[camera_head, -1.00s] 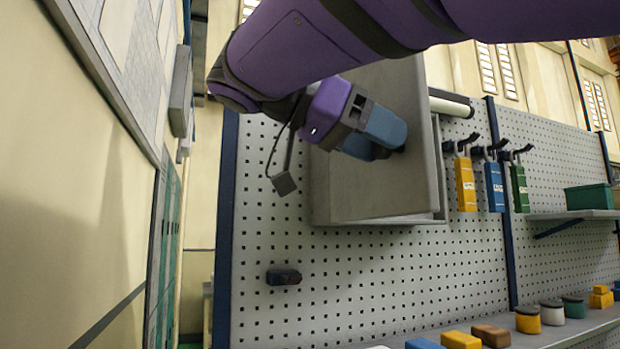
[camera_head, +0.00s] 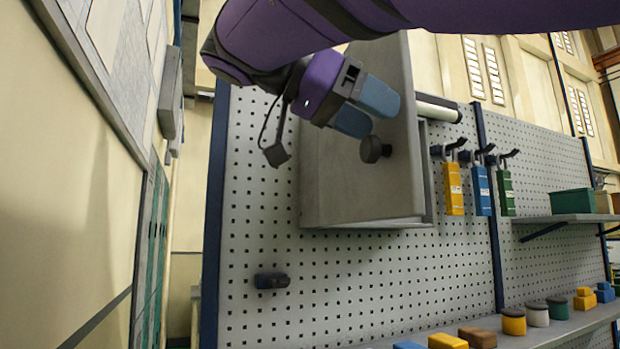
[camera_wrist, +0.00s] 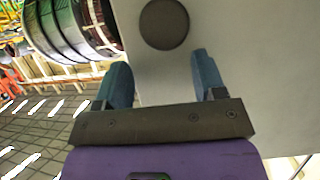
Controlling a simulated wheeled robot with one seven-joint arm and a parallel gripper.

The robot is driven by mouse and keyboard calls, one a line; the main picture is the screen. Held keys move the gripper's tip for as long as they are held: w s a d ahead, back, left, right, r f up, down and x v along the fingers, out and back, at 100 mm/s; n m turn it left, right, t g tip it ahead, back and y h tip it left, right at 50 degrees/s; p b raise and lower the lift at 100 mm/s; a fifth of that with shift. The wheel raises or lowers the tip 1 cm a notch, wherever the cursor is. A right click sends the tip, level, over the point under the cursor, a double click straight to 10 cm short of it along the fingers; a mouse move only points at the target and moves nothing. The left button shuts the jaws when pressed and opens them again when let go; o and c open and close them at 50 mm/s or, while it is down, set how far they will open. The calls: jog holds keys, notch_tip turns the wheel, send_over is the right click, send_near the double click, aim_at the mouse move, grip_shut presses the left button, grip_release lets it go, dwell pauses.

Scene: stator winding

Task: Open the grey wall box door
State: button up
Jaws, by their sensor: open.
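The grey wall box (camera_head: 318,180) hangs on the perforated panel, and its door (camera_head: 400,100) stands swung out from it, partly open. A dark round knob (camera_head: 374,149) sits on the outer face of the door. My gripper (camera_head: 366,108) is open beside the door, just above and left of the knob, with its blue fingers apart and nothing between them. In the wrist view the knob (camera_wrist: 164,24) lies beyond the fingertips of my gripper (camera_wrist: 160,72), clear of both. My arm hides the top of the box.
Yellow, blue and green padlock-like tags (camera_head: 454,188) hang on hooks right of the box. A small dark block (camera_head: 271,281) is fixed to the panel below. A shelf (camera_head: 545,328) with several coloured blocks and pots runs along the bottom right. A wall stands close on the left.

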jog(key=s+d+r, duration=0.1)
jog(key=s+d, duration=0.2)
jog(key=s, duration=1.1)
jog(key=shift+s+d+r, duration=0.15)
jog(key=shift+s+d, duration=0.15)
jog(key=w+d+f+n+t+y, duration=0.1)
jog(key=w+d+f+n+y, duration=0.25)
jog(key=f, duration=0.55)
jog(key=w+d+f+n+t+y, duration=0.1)
jog(key=d+f+n+y, duration=0.2)
jog(key=d+f+n, duration=0.35)
jog(key=w+d+f+n+t+y, duration=0.1)
jog(key=w+d+f+n+y, duration=0.15)
jog(key=d+f, duration=0.6)
notch_tip(320, 180, down, 15)
jog(key=a+n+y, duration=0.2)
jog(key=n+y, duration=0.1)
jog(key=y, duration=0.1)
jog(key=shift+s, duration=0.3)
